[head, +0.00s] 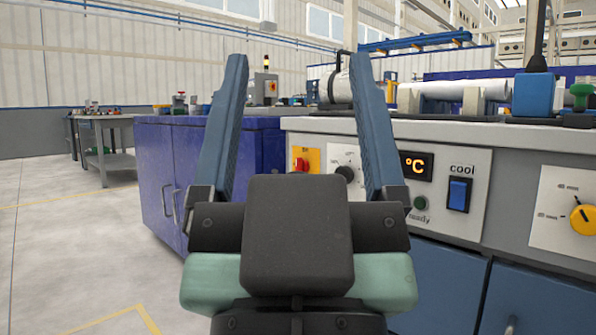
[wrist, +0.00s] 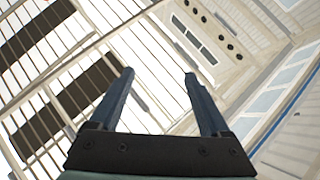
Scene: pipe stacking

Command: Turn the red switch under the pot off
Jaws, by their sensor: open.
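A red switch (head: 300,164) on a yellow plate sits at the left end of the grey machine's front panel in the head view. It shows in the gap between my fingers, farther away and untouched. A light cylindrical vessel (head: 340,87), perhaps the pot, is above it on the machine top, partly hidden by my right finger. My gripper (head: 298,62) is open and empty, with its blue fingers pointing up in front of the machine. In the wrist view my gripper (wrist: 159,75) is open against the ceiling and walls; neither switch nor pot shows there.
The panel also carries a black knob (head: 345,173), an orange °C display (head: 415,166), a blue cool switch (head: 459,194) and a yellow knob (head: 583,219). A blue cabinet (head: 160,180) stands left of the machine. Open floor (head: 70,250) lies at the left.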

